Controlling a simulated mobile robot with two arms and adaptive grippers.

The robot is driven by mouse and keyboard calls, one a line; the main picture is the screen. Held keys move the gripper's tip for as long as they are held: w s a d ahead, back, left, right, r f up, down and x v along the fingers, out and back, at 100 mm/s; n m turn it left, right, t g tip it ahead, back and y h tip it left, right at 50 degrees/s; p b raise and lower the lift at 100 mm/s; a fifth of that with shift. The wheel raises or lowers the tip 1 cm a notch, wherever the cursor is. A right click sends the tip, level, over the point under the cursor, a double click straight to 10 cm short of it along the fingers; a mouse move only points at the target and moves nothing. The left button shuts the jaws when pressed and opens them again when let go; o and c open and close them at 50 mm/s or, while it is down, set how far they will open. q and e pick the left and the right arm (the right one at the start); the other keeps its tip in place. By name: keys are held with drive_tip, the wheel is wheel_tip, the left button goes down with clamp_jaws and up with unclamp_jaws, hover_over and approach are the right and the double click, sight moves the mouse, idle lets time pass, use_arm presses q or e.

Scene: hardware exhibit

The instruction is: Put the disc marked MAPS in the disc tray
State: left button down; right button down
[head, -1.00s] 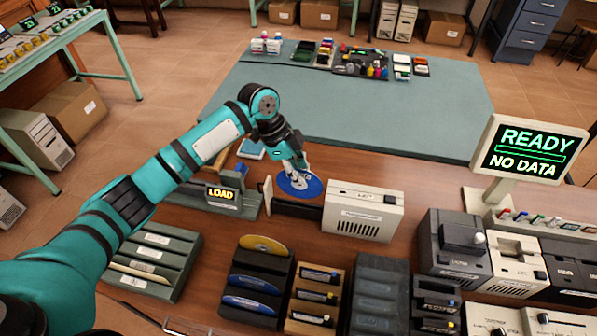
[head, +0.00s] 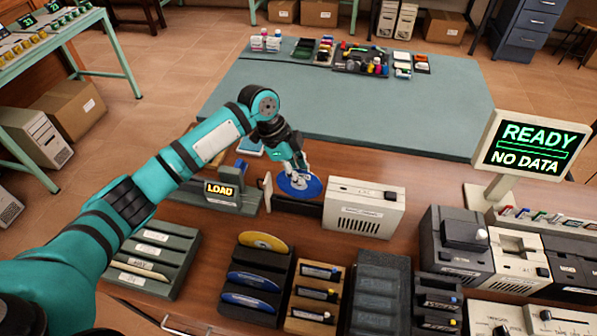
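A blue disc (head: 313,187) lies flat over the extended disc tray (head: 300,207) at the left side of a beige drive (head: 363,209). Its marking cannot be read, and I cannot tell whether it rests fully in the tray. My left gripper (head: 297,182) is at the disc's middle, pointing down, and covers part of it. The fingertips are too small to tell whether they grip the disc. My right gripper is not in view.
A black rack (head: 254,284) in front holds a gold disc (head: 263,242) and two blue discs. A LOAD sign (head: 220,190) stands left of the tray. A monitor (head: 527,147) reads READY, NO DATA. Cartridge racks and drives crowd the front right.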

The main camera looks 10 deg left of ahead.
sight(299, 198)
use_arm(q)
drive_tip(key=shift+f, duration=0.45)
idle(1.1)
drive_tip(key=shift+f, duration=0.2)
idle(0.4)
drive_tip(key=shift+f+b, duration=1.15)
drive_tip(key=shift+f, duration=1.25)
drive_tip(key=c, duration=1.4)
unclamp_jaws()
wheel_tip(299, 198, up, 8)
drive_tip(key=p, duration=0.7)
drive_tip(key=shift+r, duration=0.1)
